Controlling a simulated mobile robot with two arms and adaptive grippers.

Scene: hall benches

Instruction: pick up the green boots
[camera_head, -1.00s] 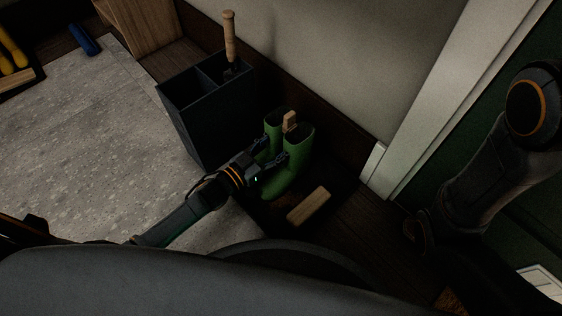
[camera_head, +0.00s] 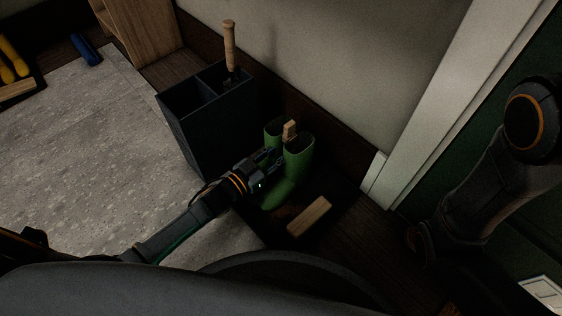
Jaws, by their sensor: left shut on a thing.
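The green boots (camera_head: 298,160) stand upright as a pair on a dark tray (camera_head: 337,213) by the wall. A small wooden piece (camera_head: 290,131) shows at their tops, between the two shafts. My left gripper (camera_head: 273,163) comes in from the left and is shut on the boots at the shafts; its fingers partly hide the rear boot. I cannot tell whether the boots are clear of the tray. My right arm shows at the right edge, but its gripper is not in view.
A dark divided bin (camera_head: 205,122) with a wooden-handled tool (camera_head: 229,45) stands just left of the boots. A wooden block (camera_head: 309,216) lies on the tray in front of them. A white door frame (camera_head: 419,100) rises at the right.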

